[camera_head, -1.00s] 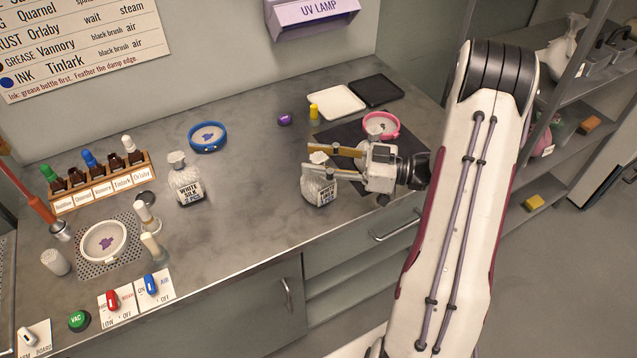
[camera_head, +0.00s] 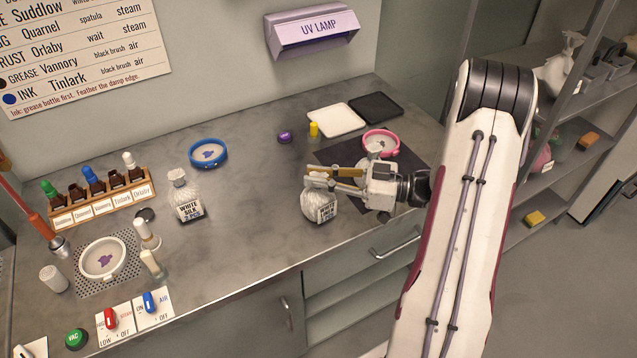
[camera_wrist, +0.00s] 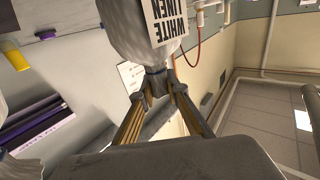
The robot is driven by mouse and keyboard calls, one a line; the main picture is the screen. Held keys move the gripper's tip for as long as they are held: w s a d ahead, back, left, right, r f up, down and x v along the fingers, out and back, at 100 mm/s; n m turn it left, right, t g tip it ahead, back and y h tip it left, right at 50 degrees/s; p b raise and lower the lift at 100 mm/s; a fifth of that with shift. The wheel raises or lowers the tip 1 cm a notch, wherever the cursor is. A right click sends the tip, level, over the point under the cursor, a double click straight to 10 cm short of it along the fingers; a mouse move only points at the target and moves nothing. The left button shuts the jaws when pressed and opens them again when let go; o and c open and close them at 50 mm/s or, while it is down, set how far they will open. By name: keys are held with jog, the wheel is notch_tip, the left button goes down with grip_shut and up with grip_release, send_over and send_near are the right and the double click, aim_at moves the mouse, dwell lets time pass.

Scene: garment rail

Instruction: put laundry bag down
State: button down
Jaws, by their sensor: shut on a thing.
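A white laundry bag (camera_head: 318,203) with a printed label stands upright at the counter's front edge, right of middle. It appears to rest on the counter. In the wrist view the bag (camera_wrist: 128,35) shows its label, reading "WHITE LINEN". My gripper (camera_head: 318,179) reaches in from the right and is shut on the bag's neck. In the wrist view its fingertips (camera_wrist: 156,82) meet at the neck. A second white bag (camera_head: 183,190), labelled "WHITE SILK", stands apart to the left.
A dark mat (camera_head: 408,163) with a pink-rimmed dish (camera_head: 381,141) lies behind my gripper. A white tray (camera_head: 336,119) and black tray (camera_head: 377,107) are at the back. The counter (camera_head: 245,215) between the two bags is clear. Shelves (camera_head: 565,140) stand at right.

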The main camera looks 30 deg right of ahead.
jog(key=shift+r, duration=4.95)
jog(key=shift+a, duration=0.1)
jog(key=w+a+n, duration=0.1)
jog(key=w+a, duration=1)
jog(key=a, duration=0.3)
jog(key=w, duration=0.1)
jog(key=w+d+m+t, duration=0.1)
jog(key=w, duration=0.1)
jog(key=w+d+m+h, duration=0.1)
jog(key=w, duration=0.1)
jog(key=shift+d+r, duration=0.15)
jog(key=shift+d, duration=0.05)
notch_tip(320, 180, down, 6)
jog(key=shift+f, duration=0.2)
